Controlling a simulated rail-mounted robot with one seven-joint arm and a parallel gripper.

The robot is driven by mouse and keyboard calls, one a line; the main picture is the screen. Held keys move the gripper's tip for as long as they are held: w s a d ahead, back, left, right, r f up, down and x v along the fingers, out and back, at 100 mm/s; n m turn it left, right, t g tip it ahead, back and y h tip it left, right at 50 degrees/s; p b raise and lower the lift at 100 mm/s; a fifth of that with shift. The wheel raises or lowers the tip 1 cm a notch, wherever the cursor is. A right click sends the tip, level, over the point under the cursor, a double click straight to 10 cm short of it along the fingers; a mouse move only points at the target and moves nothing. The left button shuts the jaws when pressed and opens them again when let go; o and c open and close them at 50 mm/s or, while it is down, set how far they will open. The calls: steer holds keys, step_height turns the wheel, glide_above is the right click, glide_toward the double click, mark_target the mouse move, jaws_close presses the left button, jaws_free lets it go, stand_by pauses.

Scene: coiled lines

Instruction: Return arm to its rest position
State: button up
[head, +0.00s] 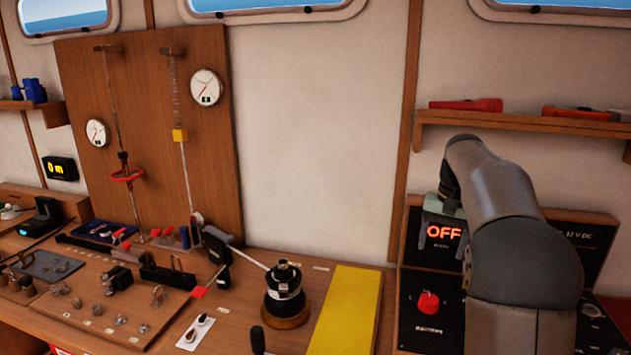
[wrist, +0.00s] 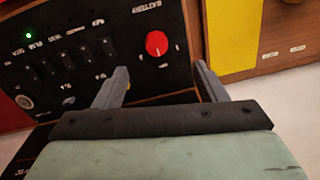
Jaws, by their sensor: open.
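My gripper (head: 443,244) hangs at the right of the head view, in front of a black electrical panel. Its two grey fingers are apart and point down, one on each side of the lit red OFF display (head: 444,231).
A yellow mat (head: 347,312) lies left of the panel. A black winch-like device (head: 285,292) stands left of it. A shelf (head: 520,126) with red torches (head: 466,105) is above my arm. A wooden board (head: 60,110) with gauges and hanging lines stands left.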

steer(key=s+a+f+n, duration=0.35)
steer(key=s+a, duration=0.75)
steer(key=s, duration=0.4)
steer(key=s+a+f+n, duration=0.1)
steer(key=s+a+f, duration=0.2)
steer(key=s+f, duration=0.2)
steer(key=s+a+f+n, duration=0.1)
steer(key=s+f, duration=0.4)
steer(key=s, duration=0.7)
steer(key=shift+a+f+h, duration=0.25)
steer(key=shift+a+h, duration=0.05)
steer(key=shift+a, duration=0.6)
steer(key=shift+s, duration=0.1)
